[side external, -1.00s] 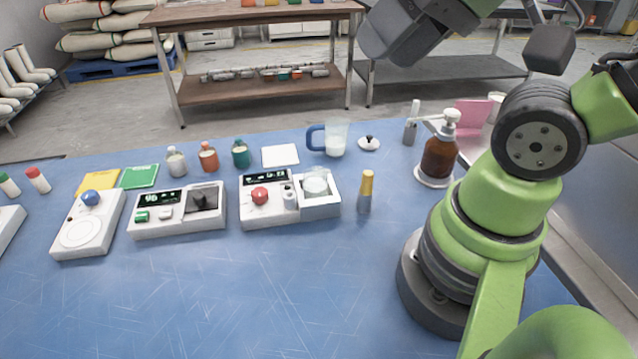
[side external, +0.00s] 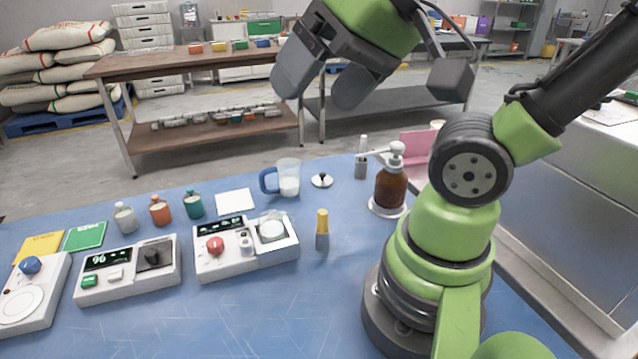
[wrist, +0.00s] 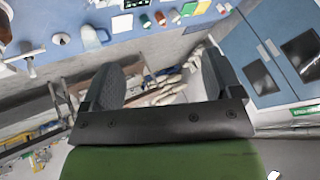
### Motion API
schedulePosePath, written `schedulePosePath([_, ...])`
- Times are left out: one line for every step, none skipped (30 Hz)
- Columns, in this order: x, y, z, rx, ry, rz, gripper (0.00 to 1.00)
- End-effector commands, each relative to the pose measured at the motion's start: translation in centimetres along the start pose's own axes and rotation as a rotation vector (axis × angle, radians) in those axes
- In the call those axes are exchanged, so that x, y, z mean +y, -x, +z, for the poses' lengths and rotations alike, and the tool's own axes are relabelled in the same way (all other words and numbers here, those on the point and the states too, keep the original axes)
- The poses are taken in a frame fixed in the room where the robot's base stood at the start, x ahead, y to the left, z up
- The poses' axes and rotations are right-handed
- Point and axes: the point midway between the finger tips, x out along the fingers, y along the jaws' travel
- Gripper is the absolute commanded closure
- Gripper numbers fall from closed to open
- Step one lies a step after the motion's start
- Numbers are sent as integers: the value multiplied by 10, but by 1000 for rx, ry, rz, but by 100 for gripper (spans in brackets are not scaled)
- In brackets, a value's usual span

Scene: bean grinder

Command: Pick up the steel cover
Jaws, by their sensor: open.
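The steel cover (side external: 322,181) is a small silvery disc with a black knob, lying on the blue table behind the grinder. It appears to be the small round thing in the wrist view (wrist: 61,38) as well, at the upper left. My gripper (side external: 314,88) is open and empty, high above the table's back edge and well clear of the cover. In the wrist view its two dark fingers (wrist: 158,82) stand wide apart with nothing between them.
A blue-handled jug (side external: 288,178) stands just left of the cover. A grey-white bottle (side external: 361,160) and a brown pump bottle (side external: 391,187) stand to its right. The white grinder (side external: 225,263) and a yellow-topped brush (side external: 322,232) are in front. The table's front is clear.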

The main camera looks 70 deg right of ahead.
Motion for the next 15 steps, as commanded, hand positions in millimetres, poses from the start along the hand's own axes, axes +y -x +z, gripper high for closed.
schedulePosePath([1, -3, -10, -8, -69, 25, 15])
schedulePosePath([2, -6, -17, -13, -123, 43, 15])
schedulePosePath([4, -10, -28, -18, -209, 71, 15])
schedulePosePath([7, -14, -37, -22, -282, 94, 15])
schedulePosePath([10, -18, -47, -25, -361, 119, 15])
schedulePosePath([16, -25, -61, -26, -471, 153, 15])
schedulePosePath([21, -31, -71, -26, -555, 180, 15])
schedulePosePath([27, -37, -81, -24, -639, 206, 15])
schedulePosePath([36, -45, -93, -20, -751, 240, 15])
schedulePosePath([44, -52, -102, -15, -834, 266, 15])
schedulePosePath([52, -58, -111, -9, -918, 292, 15])
schedulePosePath([64, -68, -121, 0, -1030, 326, 15])
schedulePosePath([74, -76, -128, 8, -1114, 352, 15])
schedulePosePath([85, -83, -135, 18, -1196, 377, 15])
schedulePosePath([101, -93, -143, 32, -1309, 412, 15])
